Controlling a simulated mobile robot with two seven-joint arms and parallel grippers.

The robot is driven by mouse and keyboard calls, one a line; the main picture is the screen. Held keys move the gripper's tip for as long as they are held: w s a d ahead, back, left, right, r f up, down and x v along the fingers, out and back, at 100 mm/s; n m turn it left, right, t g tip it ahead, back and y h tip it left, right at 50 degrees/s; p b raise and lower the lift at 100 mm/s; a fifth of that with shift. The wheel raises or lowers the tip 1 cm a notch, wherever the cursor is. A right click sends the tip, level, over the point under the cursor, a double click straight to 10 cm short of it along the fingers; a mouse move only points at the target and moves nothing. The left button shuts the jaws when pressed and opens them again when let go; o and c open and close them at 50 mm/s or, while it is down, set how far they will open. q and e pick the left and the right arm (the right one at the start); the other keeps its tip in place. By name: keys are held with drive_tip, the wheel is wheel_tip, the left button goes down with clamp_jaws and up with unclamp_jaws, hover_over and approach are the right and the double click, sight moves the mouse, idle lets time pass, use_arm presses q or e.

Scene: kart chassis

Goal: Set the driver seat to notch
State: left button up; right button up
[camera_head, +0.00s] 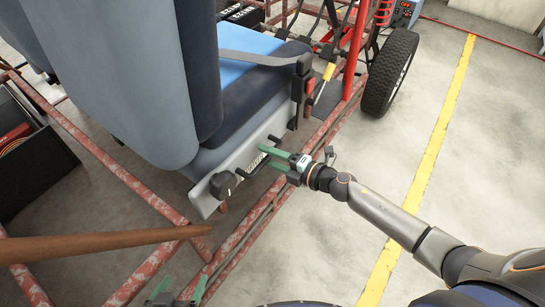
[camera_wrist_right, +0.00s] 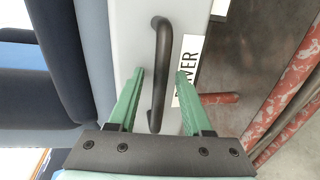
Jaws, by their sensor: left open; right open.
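The driver seat (camera_head: 130,75), blue and grey with a lighter blue cushion, stands on the red kart frame. Its pale side panel (camera_head: 240,160) carries a black knob (camera_head: 222,184), a black bar handle (camera_head: 256,164) and a white label. My right gripper (camera_head: 270,157) is open at the handle. In the right wrist view, the handle (camera_wrist_right: 161,60) lies between the two green fingers (camera_wrist_right: 158,85), without clear contact; the label (camera_wrist_right: 189,62) reading "DRIVER" is partly hidden by the right finger. My left gripper (camera_head: 182,286) is open at the bottom edge, apart from the seat.
Rusty red frame tubes (camera_head: 110,178) run below and beside the seat. A black tray (camera_head: 30,150) sits at the left. A wheel (camera_head: 390,72) stands at the upper right. Floor with a yellow line (camera_head: 435,125) is clear at the right.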

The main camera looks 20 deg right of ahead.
drive_tip(key=v, duration=1.2)
drive_tip(key=shift+s, duration=0.25)
drive_tip(key=shift+d, duration=0.1)
